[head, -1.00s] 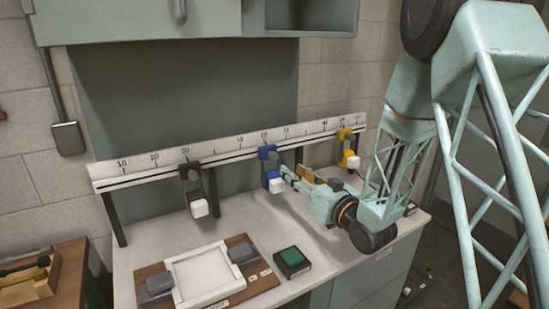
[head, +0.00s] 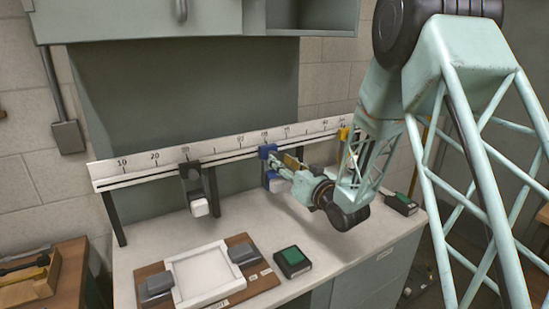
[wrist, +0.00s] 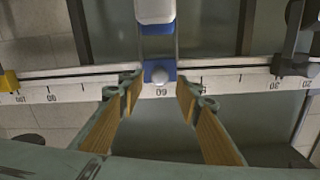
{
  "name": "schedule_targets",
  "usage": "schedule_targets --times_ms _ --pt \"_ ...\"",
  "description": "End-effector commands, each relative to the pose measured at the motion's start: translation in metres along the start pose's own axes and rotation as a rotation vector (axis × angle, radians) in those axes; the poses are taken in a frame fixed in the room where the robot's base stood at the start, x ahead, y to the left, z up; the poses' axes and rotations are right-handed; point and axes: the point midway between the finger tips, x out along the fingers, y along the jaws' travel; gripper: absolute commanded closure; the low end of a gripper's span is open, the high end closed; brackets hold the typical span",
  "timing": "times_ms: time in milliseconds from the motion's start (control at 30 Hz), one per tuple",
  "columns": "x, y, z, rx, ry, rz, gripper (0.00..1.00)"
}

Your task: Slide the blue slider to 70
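The blue slider (head: 266,152) sits on the white numbered rail (head: 225,150) near the 60 mark, with a pale handle block hanging below the rail. The 70 mark lies to the right of the slider in the head view, beyond my gripper.
A black slider (head: 190,172) hangs near 30. A yellow slider (head: 344,134) is partly hidden behind my arm. The bench holds a wooden board with a white frame (head: 229,288) and a green-topped box (head: 292,260).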

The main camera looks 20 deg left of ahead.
Motion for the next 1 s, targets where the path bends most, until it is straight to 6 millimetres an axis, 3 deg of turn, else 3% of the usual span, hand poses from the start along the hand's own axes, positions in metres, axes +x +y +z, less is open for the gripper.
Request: schedule_targets --times_ms 400,867,1000 --pt "0.044 0.0 0.001 -0.001 0.0 0.0 0.69" --pt "0.052 0.0 0.0 0.0 0.0 0.001 0.69" --pt "0.051 0.0 0.0 0.0 0.0 0.001 0.79"
